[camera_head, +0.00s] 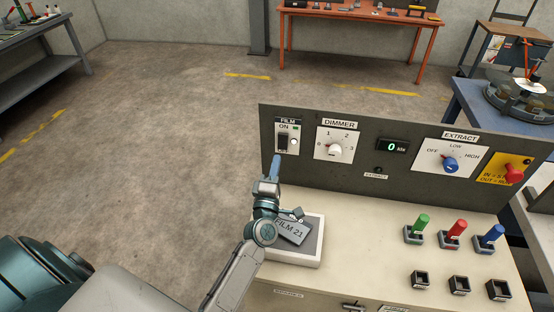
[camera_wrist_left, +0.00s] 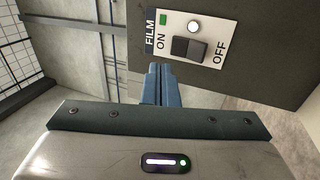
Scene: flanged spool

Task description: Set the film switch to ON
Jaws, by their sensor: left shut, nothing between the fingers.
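The film switch (camera_head: 282,142) is a dark rocker on a white plate at the left end of the upright control panel. Its plate reads FILM and ON at the top in the head view. In the left wrist view the rocker (camera_wrist_left: 188,48) lies between ON and OFF, with a white round lamp (camera_wrist_left: 194,27) beside it and a green mark by ON. I cannot tell which way the rocker is tipped. My left gripper (camera_head: 275,161) is shut and empty, its blue fingertips just below the switch plate. The fingers (camera_wrist_left: 159,72) look apart from the rocker. My right gripper is out of view.
A dimmer knob (camera_head: 334,151), a display (camera_head: 392,146), an extract knob (camera_head: 450,164) and a red knob (camera_head: 514,173) share the panel. A FILM 21 pack lies in a white tray (camera_head: 312,259) under my left wrist. Green, red and blue handles stand at the right.

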